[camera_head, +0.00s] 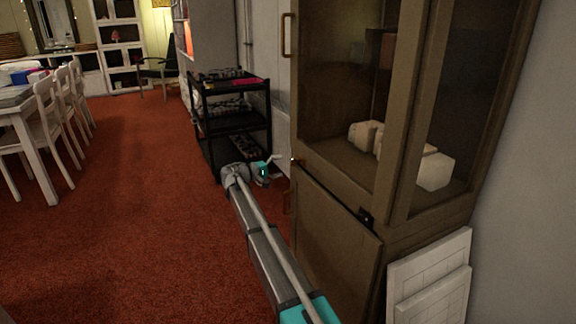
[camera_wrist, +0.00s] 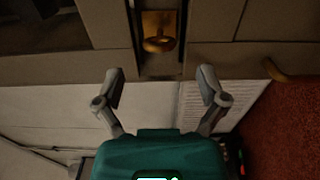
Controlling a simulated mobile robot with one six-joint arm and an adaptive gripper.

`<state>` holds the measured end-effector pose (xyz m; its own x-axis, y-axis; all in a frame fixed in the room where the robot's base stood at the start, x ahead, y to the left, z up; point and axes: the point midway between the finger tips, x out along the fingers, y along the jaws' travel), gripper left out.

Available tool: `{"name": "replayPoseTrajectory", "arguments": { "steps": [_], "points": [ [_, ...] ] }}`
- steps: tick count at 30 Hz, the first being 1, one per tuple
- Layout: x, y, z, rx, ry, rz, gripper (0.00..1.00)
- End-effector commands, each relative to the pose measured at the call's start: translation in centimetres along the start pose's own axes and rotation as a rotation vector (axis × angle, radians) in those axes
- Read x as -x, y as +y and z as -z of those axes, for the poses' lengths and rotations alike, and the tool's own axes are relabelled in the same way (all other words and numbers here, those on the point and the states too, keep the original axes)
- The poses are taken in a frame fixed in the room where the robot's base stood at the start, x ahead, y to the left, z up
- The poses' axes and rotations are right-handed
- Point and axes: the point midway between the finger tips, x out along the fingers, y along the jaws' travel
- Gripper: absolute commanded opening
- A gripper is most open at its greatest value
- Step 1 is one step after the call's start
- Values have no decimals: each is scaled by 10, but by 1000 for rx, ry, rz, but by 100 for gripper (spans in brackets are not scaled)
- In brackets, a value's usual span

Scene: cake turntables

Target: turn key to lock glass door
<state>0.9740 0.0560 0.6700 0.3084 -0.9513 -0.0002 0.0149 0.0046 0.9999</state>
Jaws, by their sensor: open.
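The glass door (camera_head: 340,70) belongs to a tall brown wooden cabinet (camera_head: 338,225) on the right and appears closed. In the wrist view a brass-coloured key (camera_wrist: 159,43) sits in a brass lock plate (camera_wrist: 160,19) at the top centre. In the head view only a tiny bright spot shows at the cabinet's left edge, too small to make out as the key. My gripper (camera_wrist: 160,88) is open and empty, with its two fingers spread apart below the key in the wrist view, not touching it. In the head view my gripper (camera_head: 272,162) is beside the cabinet's left edge.
A black shelf cart (camera_head: 231,125) stands behind my gripper. White panels (camera_head: 430,285) lean at the cabinet's right. A curved handle (camera_wrist: 288,71) shows at the right of the wrist view. White chairs and a table (camera_head: 20,100) stand far left, with open red carpet (camera_head: 130,210) between.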

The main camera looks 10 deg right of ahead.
Motion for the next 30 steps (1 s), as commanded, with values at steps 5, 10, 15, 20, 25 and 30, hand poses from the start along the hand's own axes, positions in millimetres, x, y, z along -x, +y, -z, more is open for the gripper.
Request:
{"name": "replayPoseTrajectory", "arguments": {
  "steps": [5,10,15,20,25,30],
  "points": [
    [30,0,0,0,2,0,91],
    [50,0,0,0,1,0,91],
    [60,0,0,0,1,0,91],
    [62,0,0,0,1,0,91],
    [62,0,0,0,1,0,91],
    [59,-2,-5,0,-2,13,91]
  ]
}}
